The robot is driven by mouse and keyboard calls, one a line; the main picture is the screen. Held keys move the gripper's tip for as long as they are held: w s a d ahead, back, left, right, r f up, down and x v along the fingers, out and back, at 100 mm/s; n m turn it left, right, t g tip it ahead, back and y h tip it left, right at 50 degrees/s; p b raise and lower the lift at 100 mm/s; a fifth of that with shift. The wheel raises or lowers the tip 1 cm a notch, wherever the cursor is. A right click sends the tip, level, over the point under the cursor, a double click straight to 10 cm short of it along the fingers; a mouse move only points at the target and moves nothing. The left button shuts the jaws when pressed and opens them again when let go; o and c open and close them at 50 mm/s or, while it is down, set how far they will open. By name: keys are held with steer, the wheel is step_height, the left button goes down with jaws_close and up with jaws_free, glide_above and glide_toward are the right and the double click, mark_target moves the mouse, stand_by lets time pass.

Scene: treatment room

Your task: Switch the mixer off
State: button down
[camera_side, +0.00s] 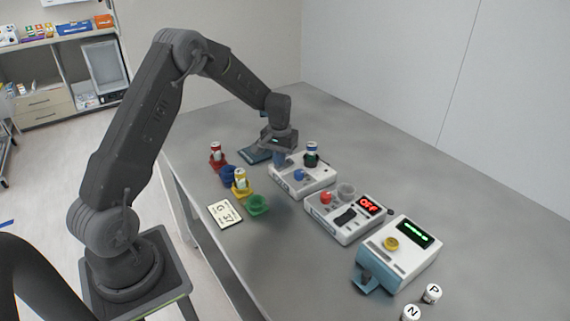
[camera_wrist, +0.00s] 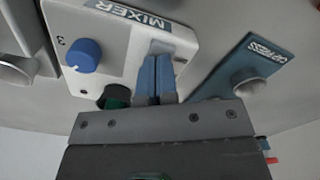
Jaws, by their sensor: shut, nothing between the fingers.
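The mixer (camera_side: 318,181) is a white box on the grey table, with a blue knob (camera_side: 299,175) on top and a dark green holder with a blue-and-white vial (camera_side: 312,150) at its back. In the wrist view, the box bears the label MIXER (camera_wrist: 128,15), and the blue knob (camera_wrist: 84,55) is at the left. My gripper (camera_wrist: 157,62) is shut and empty, its two blue fingers side by side. Their tips are at a pale grey pad (camera_wrist: 161,46) near the label; I cannot tell if they touch. The green holder (camera_wrist: 117,96) is partly hidden beside the fingers.
A blue plate (camera_wrist: 252,57) with a round metal part lies beside the mixer. A device with a red OFF display (camera_side: 369,205) and another with a green display (camera_side: 414,233) stand to the right. Coloured holders (camera_side: 257,204) and a card (camera_side: 224,213) are at the left.

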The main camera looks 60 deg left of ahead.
steer(key=shift+r, duration=3.25)
steer(key=s+d+r+m+t, duration=0.3)
steer(key=s+d+r, duration=0.7)
steer(key=d+r, duration=0.35)
steer(key=s+d+r+m+t, duration=0.1)
steer(key=s+d, duration=0.3)
steer(key=s, duration=0.4)
steer(key=s+d+r+m+t, duration=0.1)
steer(key=s+d, duration=0.3)
steer(key=s, duration=0.4)
steer(key=shift+m+t, duration=0.3)
steer(key=shift+m, duration=0.2)
